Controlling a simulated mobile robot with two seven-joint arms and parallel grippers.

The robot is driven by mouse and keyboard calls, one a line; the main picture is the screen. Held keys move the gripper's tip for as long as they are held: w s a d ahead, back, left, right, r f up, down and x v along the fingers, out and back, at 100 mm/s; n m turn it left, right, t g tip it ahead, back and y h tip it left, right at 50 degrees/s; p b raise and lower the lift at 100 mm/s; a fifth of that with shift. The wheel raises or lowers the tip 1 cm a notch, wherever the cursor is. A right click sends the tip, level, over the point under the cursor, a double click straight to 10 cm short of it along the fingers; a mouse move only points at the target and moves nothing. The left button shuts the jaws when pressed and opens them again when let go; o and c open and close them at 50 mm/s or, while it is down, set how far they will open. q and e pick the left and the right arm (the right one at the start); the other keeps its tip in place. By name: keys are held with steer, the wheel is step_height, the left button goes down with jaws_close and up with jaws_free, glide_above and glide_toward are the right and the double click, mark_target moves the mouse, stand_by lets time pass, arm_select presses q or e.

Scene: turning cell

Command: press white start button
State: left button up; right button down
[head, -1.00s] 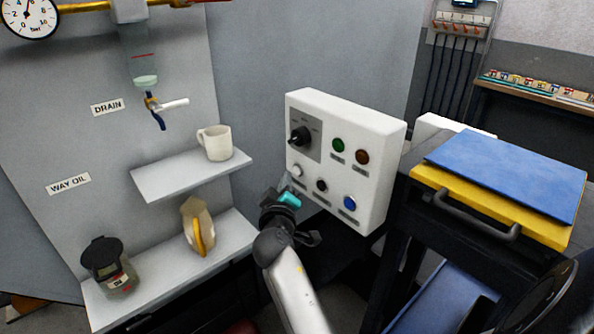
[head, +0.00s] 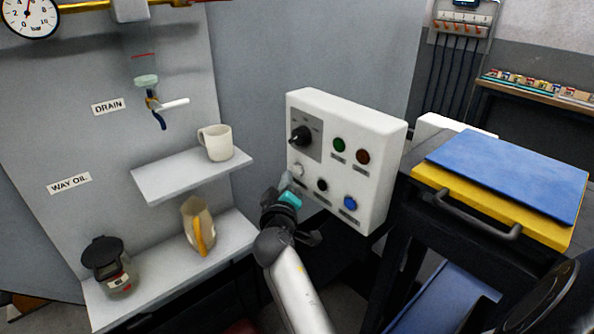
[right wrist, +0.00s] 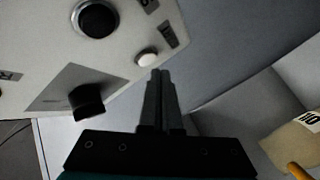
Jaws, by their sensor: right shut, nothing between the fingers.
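The white control box (head: 375,130) shows a black rotary knob, green and brown round lamps or buttons on top, and a white, a black and a blue button below. The white start button (head: 298,170) is at the lower left of its face. It also shows in the right wrist view (right wrist: 147,58), just beyond the fingertips. My right gripper (head: 286,181) is shut and empty, its tips close to the white button. Whether they touch it I cannot tell. In the right wrist view the shut fingers (right wrist: 160,75) point toward the button. My left gripper is not in view.
A shelf (head: 165,184) with a cream mug (head: 217,143) stands left of the box. A jug (head: 198,226) and a dark-lidded jar (head: 110,264) sit on the lower shelf. A black cart (head: 400,215) with a yellow and blue top stands right.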

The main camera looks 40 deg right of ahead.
steer(key=shift+d, duration=0.1)
stand_by(0.6)
steer(key=shift+d, duration=0.35)
